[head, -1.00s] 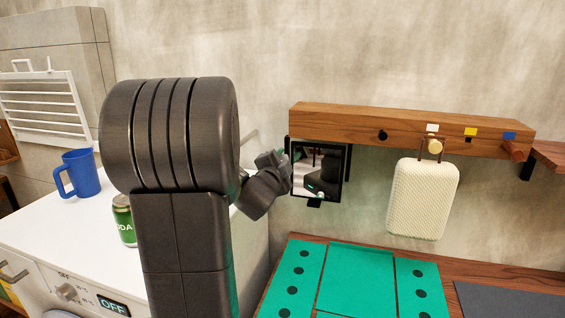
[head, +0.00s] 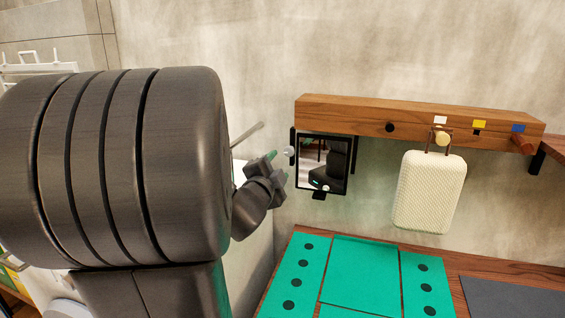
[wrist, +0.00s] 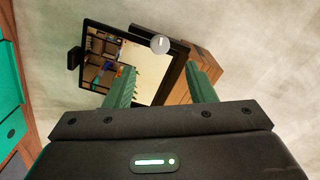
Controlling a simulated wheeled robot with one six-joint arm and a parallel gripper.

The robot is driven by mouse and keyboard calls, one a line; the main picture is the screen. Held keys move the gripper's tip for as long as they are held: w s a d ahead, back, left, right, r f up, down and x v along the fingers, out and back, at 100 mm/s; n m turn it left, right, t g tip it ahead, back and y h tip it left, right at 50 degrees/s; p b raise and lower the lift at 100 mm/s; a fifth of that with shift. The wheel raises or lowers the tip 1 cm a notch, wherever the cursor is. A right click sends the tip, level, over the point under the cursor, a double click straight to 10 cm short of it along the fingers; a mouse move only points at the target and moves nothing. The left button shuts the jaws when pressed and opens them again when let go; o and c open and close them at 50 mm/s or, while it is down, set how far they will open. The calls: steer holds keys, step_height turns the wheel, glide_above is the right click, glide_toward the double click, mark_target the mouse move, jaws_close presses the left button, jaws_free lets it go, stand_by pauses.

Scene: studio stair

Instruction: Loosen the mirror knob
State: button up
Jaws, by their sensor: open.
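The mirror (head: 322,165) is a small black-framed square under the left end of the wooden wall rail. A light round knob (head: 289,151) sits at its left edge.
A wooden rail (head: 350,112) runs above the mirror. A cream woven bag (head: 430,190) hangs from a peg to the right. A green mat (head: 362,272) lies on the wooden bench below. A grey bar (head: 247,134) stands near the wall behind my gripper.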

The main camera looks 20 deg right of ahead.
mark_target(288, 152)
steer(key=shift+v, duration=1.95)
steer(key=p+x, duration=0.1)
steer(key=x, duration=1.3)
steer(key=shift+s+a, duration=0.1)
